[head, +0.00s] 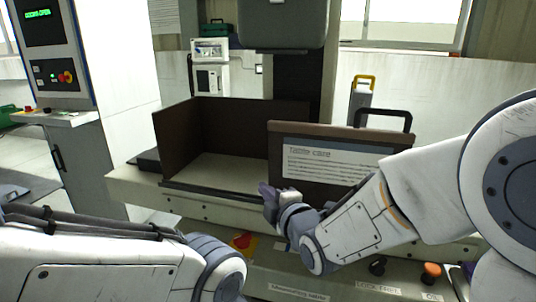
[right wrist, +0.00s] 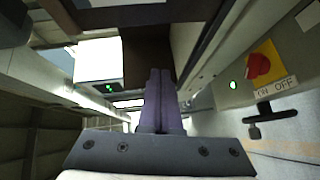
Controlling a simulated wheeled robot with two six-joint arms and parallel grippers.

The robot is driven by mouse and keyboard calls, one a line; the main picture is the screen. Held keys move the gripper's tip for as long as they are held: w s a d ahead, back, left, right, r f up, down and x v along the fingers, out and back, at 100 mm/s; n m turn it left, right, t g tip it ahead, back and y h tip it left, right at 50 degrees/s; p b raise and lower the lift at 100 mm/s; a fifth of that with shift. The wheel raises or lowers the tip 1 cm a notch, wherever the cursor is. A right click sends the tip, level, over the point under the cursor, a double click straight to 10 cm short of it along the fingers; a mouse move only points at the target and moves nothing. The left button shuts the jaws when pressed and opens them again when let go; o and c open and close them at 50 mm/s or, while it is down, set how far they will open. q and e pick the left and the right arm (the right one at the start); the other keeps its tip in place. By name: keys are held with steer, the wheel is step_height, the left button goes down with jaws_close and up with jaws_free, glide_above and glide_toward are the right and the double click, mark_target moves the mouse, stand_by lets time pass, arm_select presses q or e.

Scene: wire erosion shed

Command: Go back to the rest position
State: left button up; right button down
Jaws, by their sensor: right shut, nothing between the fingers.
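My right gripper (head: 268,192) is in the middle of the head view, in front of the machine's brown panel with the "table care" label (head: 330,160). In the right wrist view its two purple fingers (right wrist: 160,100) are together with nothing between them. My left arm comes in from the lower left of the head view; its gripper is out of view.
A brown open-fronted enclosure (head: 180,135) stands on the machine table. A control cabinet (head: 48,45) with a green display stands at the left. A red knob on yellow (head: 243,241) and an orange knob (head: 432,270) are on the near front panel.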

steer(key=s+f+m+g+h, duration=0.3)
steer(key=s+f+m+g, duration=0.5)
steer(key=s, duration=0.5)
steer(key=s+d+f+m+g+h, duration=0.1)
steer(key=s+d+f+m+g, duration=0.15)
steer(key=s, duration=0.55)
steer(key=s+d+f+m+g+h, duration=0.2)
steer(key=s+d+m+g, duration=0.15)
steer(key=s, duration=0.45)
step_height(320, 180, up, 14)
steer(key=s+p, duration=0.1)
steer(key=p, duration=1.2)
steer(key=shift+s+d+f+g, duration=0.15)
steer(key=shift+d+f+g, duration=0.1)
steer(key=shift+g, duration=0.15)
